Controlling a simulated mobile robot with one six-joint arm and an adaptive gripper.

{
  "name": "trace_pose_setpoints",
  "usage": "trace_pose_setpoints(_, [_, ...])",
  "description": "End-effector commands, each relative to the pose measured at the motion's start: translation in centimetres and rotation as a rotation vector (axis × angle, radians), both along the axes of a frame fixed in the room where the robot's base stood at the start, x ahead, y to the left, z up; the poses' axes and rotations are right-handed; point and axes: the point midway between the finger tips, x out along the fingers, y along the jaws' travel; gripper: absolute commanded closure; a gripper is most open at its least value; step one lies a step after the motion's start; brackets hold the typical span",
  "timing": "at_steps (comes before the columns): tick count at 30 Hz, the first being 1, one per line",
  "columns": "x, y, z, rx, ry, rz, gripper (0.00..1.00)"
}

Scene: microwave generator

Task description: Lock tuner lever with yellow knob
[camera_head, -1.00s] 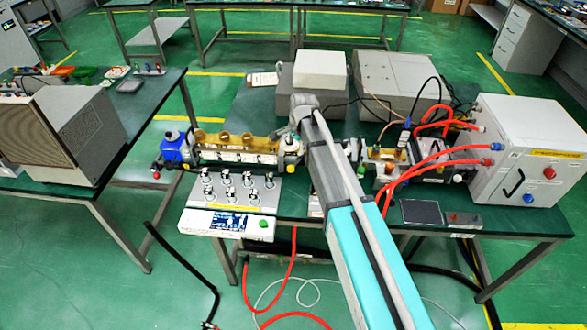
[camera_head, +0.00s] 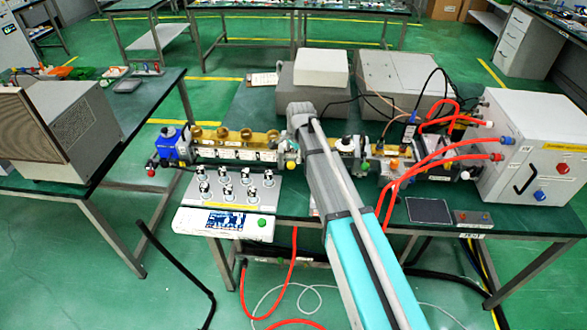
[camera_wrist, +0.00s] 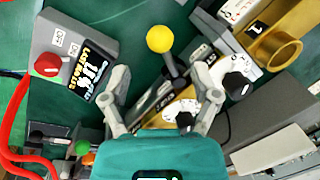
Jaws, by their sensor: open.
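In the wrist view a round yellow knob (camera_wrist: 160,39) tops a short dark lever (camera_wrist: 171,66) that slants down to the right. My gripper (camera_wrist: 160,72) is open, with one finger on each side of the lever. The yellow knob stands out beyond the fingertips, and the lever lies nearer the right finger. No contact shows. In the head view the end of my arm (camera_head: 302,110) is over the brass waveguide row (camera_head: 238,143).
A white dial (camera_wrist: 182,113) and a black knob (camera_wrist: 237,86) lie close to the right finger. A grey box with a red button (camera_wrist: 47,65) is at left. Red hoses (camera_head: 440,157) run to the white cabinet (camera_head: 550,150) at the right.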

Motion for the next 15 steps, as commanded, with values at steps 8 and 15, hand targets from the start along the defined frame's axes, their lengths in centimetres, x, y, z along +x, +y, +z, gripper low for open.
trace_pose_setpoints(8, [0.4, 0.3, -2.6, 0.000, 0.000, 0.000, 0.22])
trace_pose_setpoints(15, [0.7, 0.5, -4.4, 0.000, 0.000, -0.001, 0.22])
